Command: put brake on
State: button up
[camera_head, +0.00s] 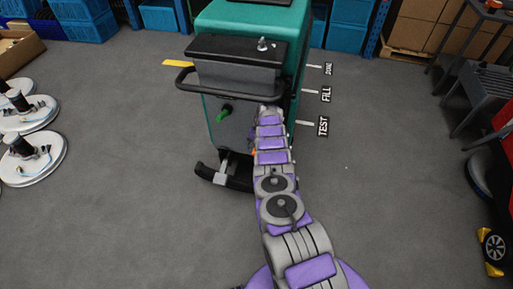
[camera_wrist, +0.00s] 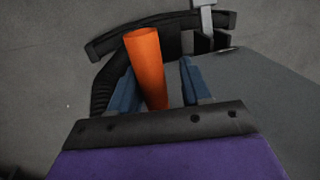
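The teal scrubber machine (camera_head: 213,132) stands at top centre in the head view, with a black handlebar (camera_head: 183,90) and a green lever (camera_head: 222,115) on its grey rear. An orange cylindrical handle (camera_wrist: 145,62), possibly the brake lever, shows in the wrist view. A sliver of orange also shows in the head view beside my arm. My gripper (camera_wrist: 158,68) has its blue fingers apart, on either side of the orange handle. The handle is close to the left finger, with a gap to the right one. Contact cannot be told. My arm hides the gripper in the head view.
A black curved squeegee (camera_head: 225,178) sits low behind the machine. Round white discs (camera_head: 35,160) lie on the left floor. Floor labels DONE, FILL and TEST (camera_head: 322,126) are right of the machine. A dark cart (camera_head: 485,85) stands at right.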

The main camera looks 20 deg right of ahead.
jog(key=shift+o, duration=0.5)
jog(key=shift+s+d+f, duration=0.1)
jog(key=shift+d+f, duration=0.05)
jog(key=shift+d, duration=0.05)
jog(key=shift+d+f+p, duration=0.1)
jog(key=shift+f+p, duration=0.05)
jog(key=shift+p, duration=0.3)
jog(key=shift+t+h+p, duration=0.3)
jog(key=shift+t+p, duration=0.15)
jog(key=shift+t, duration=0.05)
jog(key=shift+a+p, duration=0.2)
jog(key=shift+p, duration=0.5)
jog(key=shift+f+t+p, duration=0.15)
jog(key=shift+t+p, duration=0.15)
jog(key=shift+p, duration=0.2)
